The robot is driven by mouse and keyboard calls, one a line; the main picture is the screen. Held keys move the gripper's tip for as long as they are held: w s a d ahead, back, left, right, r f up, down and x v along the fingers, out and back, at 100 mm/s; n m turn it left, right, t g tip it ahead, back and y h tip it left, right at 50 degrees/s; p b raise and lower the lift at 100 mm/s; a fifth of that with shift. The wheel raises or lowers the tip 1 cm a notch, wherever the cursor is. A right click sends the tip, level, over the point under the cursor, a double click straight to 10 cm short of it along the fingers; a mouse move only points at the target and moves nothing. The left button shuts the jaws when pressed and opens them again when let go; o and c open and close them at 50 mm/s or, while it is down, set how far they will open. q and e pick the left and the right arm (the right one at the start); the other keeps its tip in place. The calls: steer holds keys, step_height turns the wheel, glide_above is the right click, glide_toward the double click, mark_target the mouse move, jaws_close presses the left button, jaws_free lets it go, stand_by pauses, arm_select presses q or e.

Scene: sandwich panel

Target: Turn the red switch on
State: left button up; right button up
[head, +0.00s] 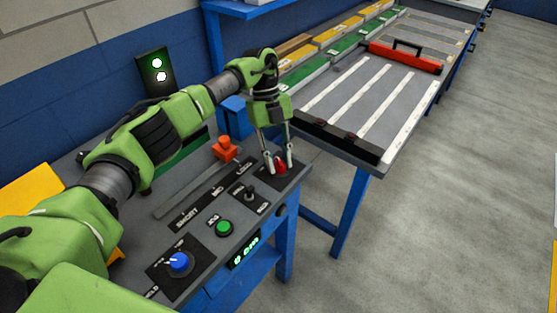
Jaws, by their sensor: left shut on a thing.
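The red switch (281,168) sits on a dark plate near the far right corner of the grey control panel (207,254). My left gripper (278,168) points down at it, with its two fingers on either side of the red part, shut on it. The fingers hide part of the switch, and I cannot tell which way it is set. My right gripper is not in view.
The panel also carries an orange slider knob (225,148), a small black toggle (250,190), a green button (224,228) and a blue knob (180,261). A long workbench (407,91) with white strips stands beyond. Grey floor is clear at right.

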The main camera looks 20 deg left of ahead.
arm_select(q)
steer(key=o, duration=1.1)
steer(key=v, duration=1.2)
